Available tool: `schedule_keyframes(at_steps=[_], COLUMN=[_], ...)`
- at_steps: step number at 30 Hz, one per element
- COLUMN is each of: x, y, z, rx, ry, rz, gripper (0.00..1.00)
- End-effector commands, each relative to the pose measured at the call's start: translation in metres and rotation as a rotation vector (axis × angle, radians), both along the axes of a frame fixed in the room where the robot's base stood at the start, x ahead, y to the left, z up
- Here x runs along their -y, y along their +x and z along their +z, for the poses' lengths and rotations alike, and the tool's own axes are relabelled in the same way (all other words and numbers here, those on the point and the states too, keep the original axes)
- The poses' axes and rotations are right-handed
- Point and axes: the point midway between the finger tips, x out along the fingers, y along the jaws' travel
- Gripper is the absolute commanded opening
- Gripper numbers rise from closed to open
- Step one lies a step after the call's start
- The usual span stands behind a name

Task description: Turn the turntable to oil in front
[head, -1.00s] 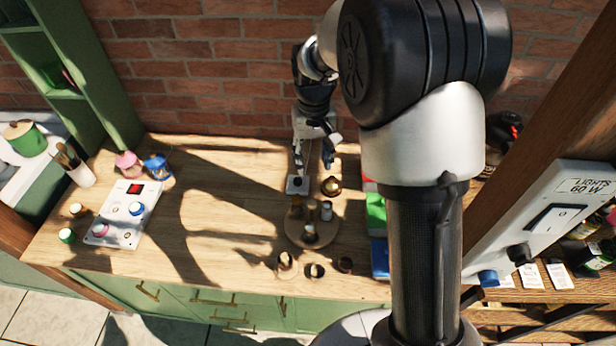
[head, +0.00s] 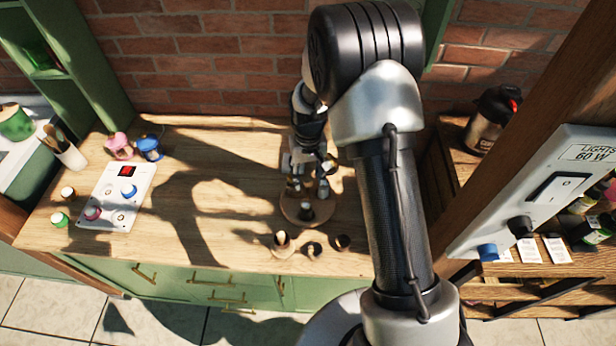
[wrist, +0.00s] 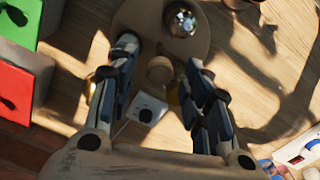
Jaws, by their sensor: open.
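The turntable (head: 290,209) is a round wooden disc on the worktop, carrying several small containers. One container (head: 306,211) stands at its front; I cannot read which holds oil. In the wrist view the disc (wrist: 140,18) lies at the top, with a shiny silver-topped container (wrist: 181,22) and a pale round knob-like piece (wrist: 159,70). My gripper (head: 311,178) is low over the turntable's back part. In the wrist view my gripper (wrist: 163,92) is open, its fingers either side of the round piece, with no clear contact. A white card with a dark mark (wrist: 147,109) shows between the fingers.
Several small round cups (head: 282,242) stand in front of the turntable. A control panel (head: 118,195) lies at left. The worktop (head: 215,225) between is clear. A brick wall rises behind.

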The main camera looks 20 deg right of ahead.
Motion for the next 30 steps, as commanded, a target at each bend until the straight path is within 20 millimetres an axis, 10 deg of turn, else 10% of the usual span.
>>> schedule_keyframes(at_steps=[11, 30], x=[0.0000, 0.0000], y=[0.0006, 0.0004], z=[-0.0062, -0.0060], rx=[0.002, 0.001], ry=[0.000, 0.000], rz=[0.000, 0.000], gripper=[0.45, 0.03])
